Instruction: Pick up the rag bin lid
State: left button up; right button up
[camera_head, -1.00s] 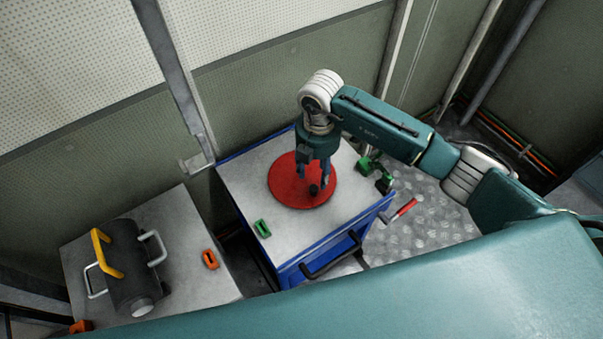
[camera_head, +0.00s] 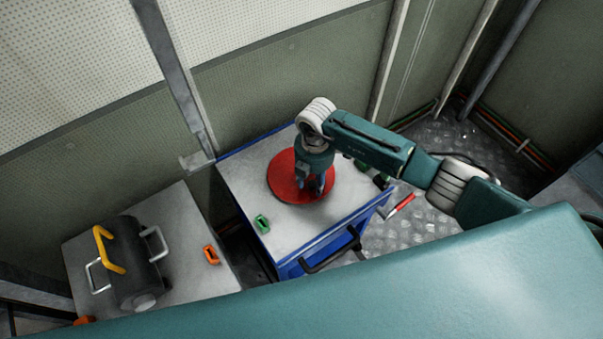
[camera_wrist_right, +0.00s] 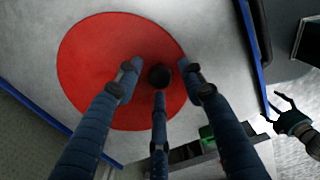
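The rag bin lid (camera_head: 284,187) is a flat red disc on the grey top of a blue cart. In the right wrist view the lid (camera_wrist_right: 85,65) has a small black knob (camera_wrist_right: 159,76). My right gripper (camera_head: 314,192) is low over the lid. In the wrist view its three fingers (camera_wrist_right: 159,78) stand spread around the knob, with visible gaps. In the head view the gripper hides the knob.
The blue cart (camera_head: 330,236) has a black handle (camera_head: 330,253). A green item (camera_head: 262,223) lies on its top, with other green items (camera_head: 362,165) at its right side. A grey table (camera_head: 190,215) at left bears a black cylinder (camera_head: 130,262) and an orange item (camera_head: 211,255). Walls stand behind.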

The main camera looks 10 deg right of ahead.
grip_shut()
jog(key=shift+w+r, duration=0.1)
